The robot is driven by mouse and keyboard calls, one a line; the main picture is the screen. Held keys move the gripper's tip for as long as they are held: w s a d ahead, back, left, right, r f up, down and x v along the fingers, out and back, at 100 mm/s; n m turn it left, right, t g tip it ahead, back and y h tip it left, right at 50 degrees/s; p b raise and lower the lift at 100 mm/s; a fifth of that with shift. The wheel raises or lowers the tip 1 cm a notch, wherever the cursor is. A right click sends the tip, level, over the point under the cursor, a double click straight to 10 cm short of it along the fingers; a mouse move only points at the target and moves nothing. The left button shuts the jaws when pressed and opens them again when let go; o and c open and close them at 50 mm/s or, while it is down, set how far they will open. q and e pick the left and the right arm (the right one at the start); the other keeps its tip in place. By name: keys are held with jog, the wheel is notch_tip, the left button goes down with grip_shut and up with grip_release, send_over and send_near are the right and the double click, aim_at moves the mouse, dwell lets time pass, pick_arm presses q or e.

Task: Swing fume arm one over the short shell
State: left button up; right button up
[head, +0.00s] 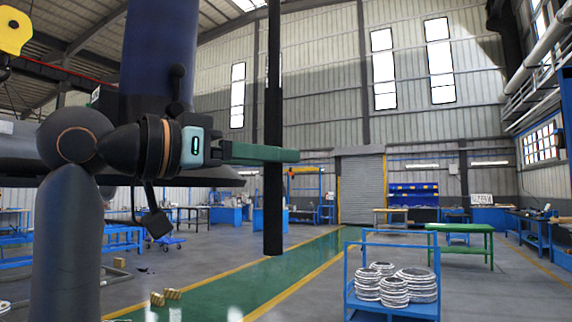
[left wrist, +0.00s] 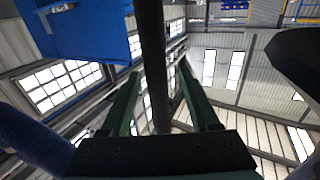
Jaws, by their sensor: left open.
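A dark upright pole (head: 274,210) hangs from above in the head view, its lower end free above the floor; it looks like part of a fume arm, but I cannot tell its number. My left gripper (head: 290,155) has its green fingers level across the pole. In the left wrist view the pole (left wrist: 153,40) runs between the two spread fingers of the left gripper (left wrist: 158,72), with gaps beside it. The gripper is open and not clamped. I cannot identify the short shell. My right gripper is not in view.
A thick dark-blue cylinder (head: 160,45) stands above a wide dark disc (head: 215,177), partly behind my arm. A blue cart (head: 392,308) holds several stacks of silvery rings (head: 410,285). A green table (head: 461,228) stands behind it. The green floor lane (head: 290,275) is largely clear.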

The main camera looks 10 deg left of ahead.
pick_arm(q)
jog(key=b+v, duration=0.1)
jog(key=v, duration=0.7)
jog(key=shift+s+a, duration=0.2)
jog(key=shift+s, duration=0.1)
